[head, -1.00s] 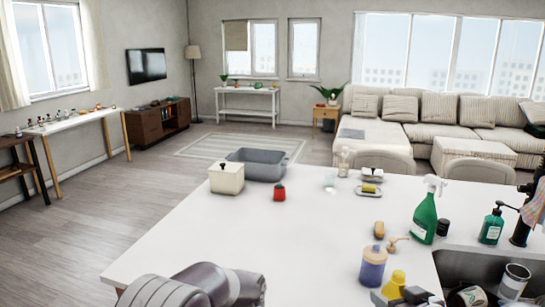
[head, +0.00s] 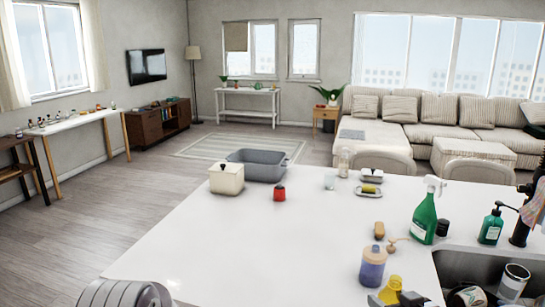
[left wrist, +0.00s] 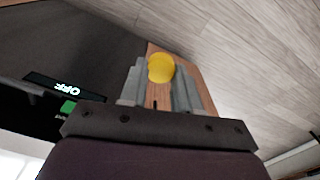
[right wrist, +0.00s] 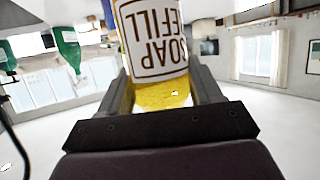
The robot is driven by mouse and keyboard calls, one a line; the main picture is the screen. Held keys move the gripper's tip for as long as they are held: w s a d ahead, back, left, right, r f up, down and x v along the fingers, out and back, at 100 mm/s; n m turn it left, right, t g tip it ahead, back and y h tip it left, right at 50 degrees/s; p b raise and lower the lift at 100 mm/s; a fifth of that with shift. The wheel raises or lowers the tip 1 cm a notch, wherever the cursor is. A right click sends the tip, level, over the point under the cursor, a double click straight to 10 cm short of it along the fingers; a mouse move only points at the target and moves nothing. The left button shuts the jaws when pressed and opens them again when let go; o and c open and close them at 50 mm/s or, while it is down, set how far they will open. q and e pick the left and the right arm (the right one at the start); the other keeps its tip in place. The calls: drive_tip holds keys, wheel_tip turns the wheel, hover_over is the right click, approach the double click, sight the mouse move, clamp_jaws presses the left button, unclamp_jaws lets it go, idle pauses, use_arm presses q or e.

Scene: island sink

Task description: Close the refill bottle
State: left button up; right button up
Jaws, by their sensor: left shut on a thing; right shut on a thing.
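The refill bottle (right wrist: 158,40) is yellow with a white "SOAP REFILL" label. It stands between the fingers of my right gripper (right wrist: 165,95), which is shut on it. In the head view the yellow bottle (head: 391,286) shows small at the bottom edge, left of the sink; its mouth cannot be made out. My left gripper (left wrist: 160,85) is shut on a small round yellow cap (left wrist: 160,67). Only part of my left arm shows in the head view, at the lower left, so the cap is out of that view and apart from the bottle.
A purplish soap jar (head: 373,268) stands just behind the bottle, with a tan pump (head: 391,246) beyond it. A green spray bottle (head: 424,215) and a green pump bottle (head: 491,226) stand near the sink (head: 455,268). The counter's left and middle are mostly clear.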

drive_tip(key=a+f+m+h, duration=0.1)
drive_tip(key=a+f, duration=0.2)
drive_tip(key=f, duration=0.6)
drive_tip(key=s+a+f+m+h, duration=0.1)
drive_tip(key=a+f, duration=0.2)
drive_tip(key=f, duration=0.6)
drive_tip(key=shift+a+f, duration=0.15)
drive_tip(key=shift+f, duration=0.05)
drive_tip(key=shift+s+a, duration=0.1)
drive_tip(key=s+a+f+n+g+y, duration=0.1)
drive_tip(key=s+a+f+n+y, duration=0.1)
drive_tip(key=a+n+y, duration=0.2)
drive_tip(key=s+a+f+n+g+y, duration=0.2)
drive_tip(key=s+a+n+y, duration=0.1)
drive_tip(key=a, duration=0.7)
drive_tip(key=shift+s+a+f+n+y, duration=0.25)
drive_tip(key=shift+n+y, duration=0.25)
drive_tip(key=shift+y, duration=0.2)
